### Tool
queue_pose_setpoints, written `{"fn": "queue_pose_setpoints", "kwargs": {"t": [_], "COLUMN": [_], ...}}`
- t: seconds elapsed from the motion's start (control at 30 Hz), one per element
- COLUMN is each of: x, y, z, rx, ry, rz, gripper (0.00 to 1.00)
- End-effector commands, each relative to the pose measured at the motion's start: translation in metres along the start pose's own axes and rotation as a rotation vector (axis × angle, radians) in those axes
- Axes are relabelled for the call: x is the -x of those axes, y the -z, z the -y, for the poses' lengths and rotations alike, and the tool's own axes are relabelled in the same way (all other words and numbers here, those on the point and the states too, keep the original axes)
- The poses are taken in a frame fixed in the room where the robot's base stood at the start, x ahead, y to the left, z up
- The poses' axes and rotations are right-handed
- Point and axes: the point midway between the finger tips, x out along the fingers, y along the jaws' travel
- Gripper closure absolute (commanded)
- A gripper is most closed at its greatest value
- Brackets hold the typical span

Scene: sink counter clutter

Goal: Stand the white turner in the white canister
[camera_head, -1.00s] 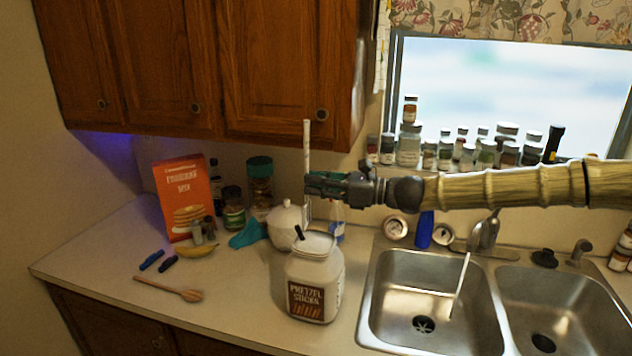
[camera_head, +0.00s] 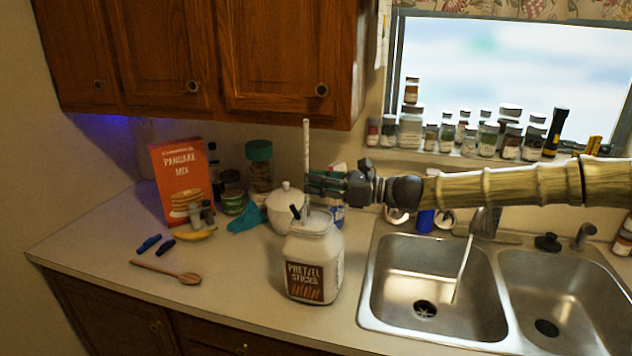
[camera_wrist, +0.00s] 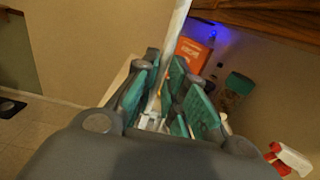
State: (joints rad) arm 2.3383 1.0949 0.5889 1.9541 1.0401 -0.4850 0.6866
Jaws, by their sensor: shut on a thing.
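My gripper (camera_head: 322,184) is shut on the white turner (camera_head: 306,150), a thin pale upright strip rising above the fingers. In the wrist view the turner (camera_wrist: 177,35) runs up between the green finger pads of my gripper (camera_wrist: 163,98). The white canister (camera_head: 330,258), labelled Pretzel Sticks, stands upright on the counter below my gripper. A black-tipped handle (camera_head: 295,212) shows at its mouth. The turner's lower end reaches the canister's mouth in the picture; I cannot tell whether it is inside or behind the rim.
A lidded white pot (camera_head: 283,208) stands behind the canister to the left. The steel sink (camera_head: 385,270) lies to the right, with a pale strip (camera_head: 462,268) leaning in it. A wooden spoon (camera_head: 170,271) and a pancake mix box (camera_head: 180,182) are left. The cabinet (camera_head: 285,70) hangs above.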

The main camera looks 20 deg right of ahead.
Motion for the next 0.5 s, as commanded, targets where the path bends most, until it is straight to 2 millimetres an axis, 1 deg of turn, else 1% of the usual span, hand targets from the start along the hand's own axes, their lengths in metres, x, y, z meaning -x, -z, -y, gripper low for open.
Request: {"fn": "queue_pose_setpoints", "kwargs": {"t": [0.03, 0.5], "x": [0.000, 0.000], "y": [0.006, 0.035], "z": [0.000, 0.000], "rx": [0.000, -0.001], "ry": [0.000, 0.000], "rz": [0.000, -0.001], "gripper": [1.00, 1.00]}}
